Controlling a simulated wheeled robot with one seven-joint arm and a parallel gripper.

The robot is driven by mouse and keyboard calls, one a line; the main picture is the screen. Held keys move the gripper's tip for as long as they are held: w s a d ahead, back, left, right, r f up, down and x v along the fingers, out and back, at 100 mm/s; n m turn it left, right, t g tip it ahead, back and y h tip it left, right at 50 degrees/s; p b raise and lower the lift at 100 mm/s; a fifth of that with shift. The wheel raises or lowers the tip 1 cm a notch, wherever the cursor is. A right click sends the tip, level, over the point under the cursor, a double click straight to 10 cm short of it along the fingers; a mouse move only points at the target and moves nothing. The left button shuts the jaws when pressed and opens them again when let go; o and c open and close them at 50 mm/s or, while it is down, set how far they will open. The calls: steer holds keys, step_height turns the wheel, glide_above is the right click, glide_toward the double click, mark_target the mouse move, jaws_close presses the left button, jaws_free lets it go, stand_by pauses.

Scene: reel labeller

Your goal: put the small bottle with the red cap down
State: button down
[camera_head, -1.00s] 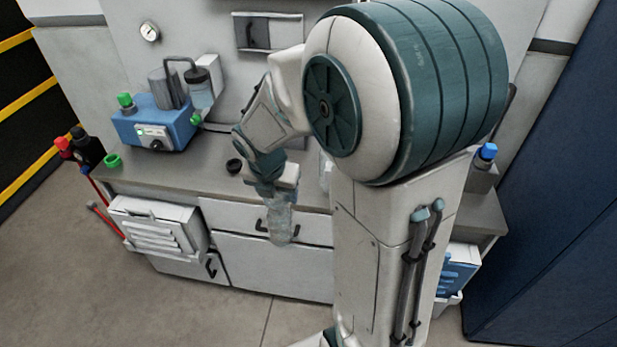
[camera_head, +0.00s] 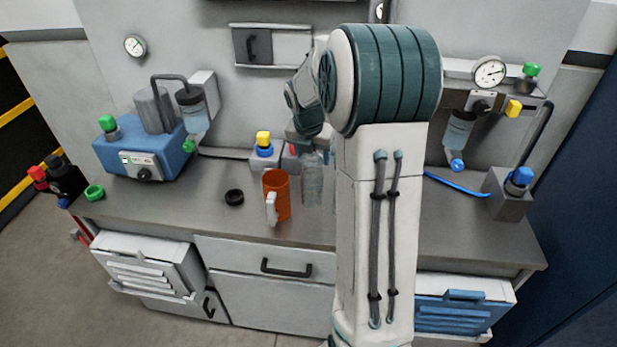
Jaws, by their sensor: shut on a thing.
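A small clear bottle (camera_head: 312,184) hangs upright below my gripper (camera_head: 306,146), over the rear middle of the counter. My gripper is shut on its top end, and no red cap shows there; the fingers and my arm hide that end. I cannot tell whether the bottle's base touches the counter (camera_head: 215,222) or is just above it. My forearm column stands close to the right of the bottle and covers part of the counter.
A black ring (camera_head: 234,197) lies further left. Behind are a yellow-topped box (camera_head: 263,152) and a blue pump unit (camera_head: 148,150). A grey block (camera_head: 507,194) and blue hose (camera_head: 455,184) are right.

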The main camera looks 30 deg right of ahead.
mark_target(313, 171)
steer(key=shift+f, duration=2.65)
steer(key=shift+f, duration=0.15)
steer(key=shift+c, duration=2.3)
jaws_free()
